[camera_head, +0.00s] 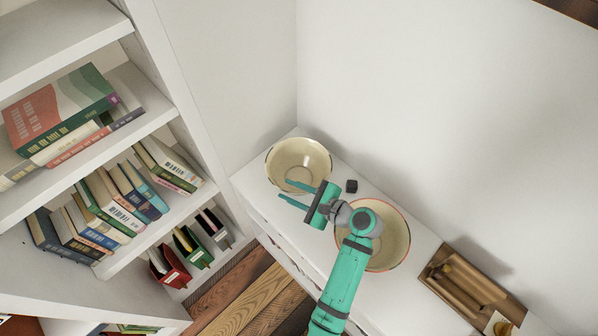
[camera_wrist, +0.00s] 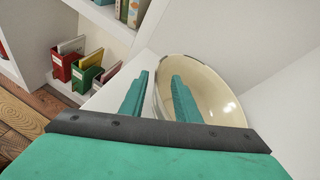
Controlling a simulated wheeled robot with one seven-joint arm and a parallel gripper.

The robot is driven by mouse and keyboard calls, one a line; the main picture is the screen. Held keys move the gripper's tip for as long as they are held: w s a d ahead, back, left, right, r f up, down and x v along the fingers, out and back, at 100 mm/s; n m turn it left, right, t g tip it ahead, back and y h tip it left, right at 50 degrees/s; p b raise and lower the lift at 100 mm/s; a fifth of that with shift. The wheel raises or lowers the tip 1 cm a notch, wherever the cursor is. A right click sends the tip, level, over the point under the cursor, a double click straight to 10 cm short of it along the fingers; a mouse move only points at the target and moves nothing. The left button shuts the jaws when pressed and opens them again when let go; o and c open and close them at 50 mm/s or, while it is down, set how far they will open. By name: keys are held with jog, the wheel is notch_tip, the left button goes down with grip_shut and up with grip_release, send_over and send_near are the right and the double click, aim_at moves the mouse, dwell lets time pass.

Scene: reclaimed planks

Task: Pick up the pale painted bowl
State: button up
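A cream bowl with a thin dark rim (camera_head: 298,158) stands at the far left end of the white cabinet top; it also shows in the wrist view (camera_wrist: 205,92). My gripper (camera_head: 284,190) is open at this bowl's near edge. In the wrist view, one finger overlaps the bowl's inside and the other is outside its left rim, so the rim lies between them. Contact cannot be told. A second cream bowl with a red rim (camera_head: 398,240) stands farther right, partly hidden under my arm. Which bowl the task names is not certain from looks alone.
A small dark block (camera_head: 351,186) lies between the bowls. A wooden tray (camera_head: 462,292) is at the right end. A white bookshelf (camera_head: 160,120) with books and coloured file boxes stands at left. White walls close off the back.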

jog(key=shift+x, duration=1.55)
grip_shut()
jog(key=shift+f, duration=0.1)
